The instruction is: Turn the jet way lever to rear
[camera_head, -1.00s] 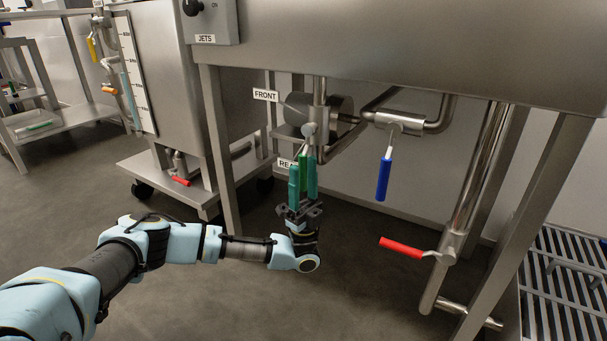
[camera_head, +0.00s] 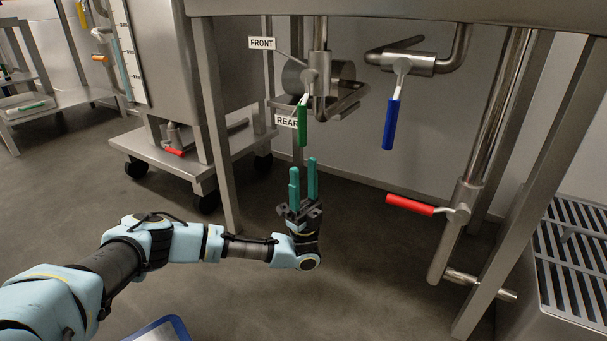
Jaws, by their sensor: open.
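The jet way lever has a green handle (camera_head: 302,125) that hangs down from the valve under the tank, beside the pump. A FRONT label (camera_head: 262,43) is above it to the left. A REAR label (camera_head: 286,121) is just left of the handle, which partly covers its right end. My gripper (camera_head: 303,172) points up below the green handle. Its two teal fingers are apart with nothing between them. In the picture, the fingertips are a little below the lower end of the handle; the depth between them is hard to tell.
A blue-handled lever (camera_head: 391,124) hangs to the right. A red-handled lever (camera_head: 410,205) sticks out left from the drain pipe (camera_head: 477,165). A tank leg (camera_head: 218,130) stands left of my gripper. A wheeled cart (camera_head: 180,160) is at left, a grate (camera_head: 575,260) at right.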

